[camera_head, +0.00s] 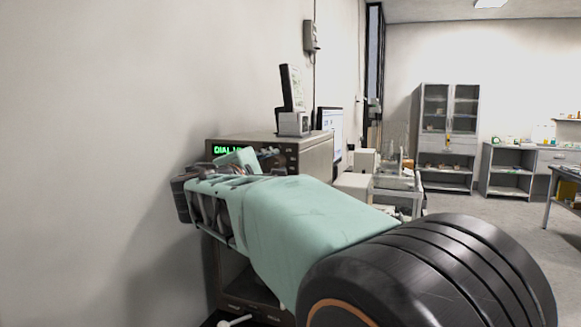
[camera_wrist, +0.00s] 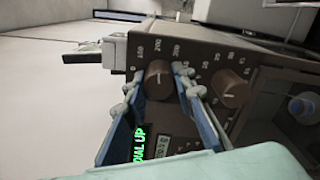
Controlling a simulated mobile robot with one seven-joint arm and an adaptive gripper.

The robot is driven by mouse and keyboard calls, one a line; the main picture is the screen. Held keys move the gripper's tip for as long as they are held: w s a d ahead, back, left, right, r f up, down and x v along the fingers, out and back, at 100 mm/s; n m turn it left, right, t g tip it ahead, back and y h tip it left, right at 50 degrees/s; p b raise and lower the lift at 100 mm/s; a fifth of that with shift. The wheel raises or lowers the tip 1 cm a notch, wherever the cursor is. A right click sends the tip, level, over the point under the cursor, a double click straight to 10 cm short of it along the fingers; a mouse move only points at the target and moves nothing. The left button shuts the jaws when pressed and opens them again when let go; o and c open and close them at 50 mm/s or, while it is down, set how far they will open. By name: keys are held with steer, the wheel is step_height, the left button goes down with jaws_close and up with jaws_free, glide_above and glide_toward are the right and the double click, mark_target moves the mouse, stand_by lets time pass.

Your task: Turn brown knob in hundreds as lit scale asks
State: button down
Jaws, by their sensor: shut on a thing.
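The brown knob (camera_wrist: 158,80) with hundreds marks around it is on the dark front panel of the scale (camera_wrist: 200,58). My gripper (camera_wrist: 157,88) has one blue finger with grey pads on each side of this knob and is shut on it. A second brown knob (camera_wrist: 232,88), with tens marks, is to the right, outside the fingers. The lit green display (camera_wrist: 139,146) reads "DIAL UP" and appears sideways. In the head view the scale (camera_head: 315,157) stands behind my arm, and its display (camera_head: 228,149) is partly covered. The knobs are hidden there.
Instruments (camera_head: 293,123) stand on top of the scale, with a monitor (camera_head: 330,130) beyond. A wall is close on the left. Cabinets (camera_head: 447,135) stand at the back, and open floor (camera_head: 490,225) lies to the right.

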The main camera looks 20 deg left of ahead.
steer(key=c, duration=1.6)
jaws_free()
steer(key=shift+s, duration=0.1)
steer(key=s, duration=0.8)
steer(key=s+a, duration=0.1)
steer(key=s, duration=0.2)
steer(key=shift+s, duration=0.4)
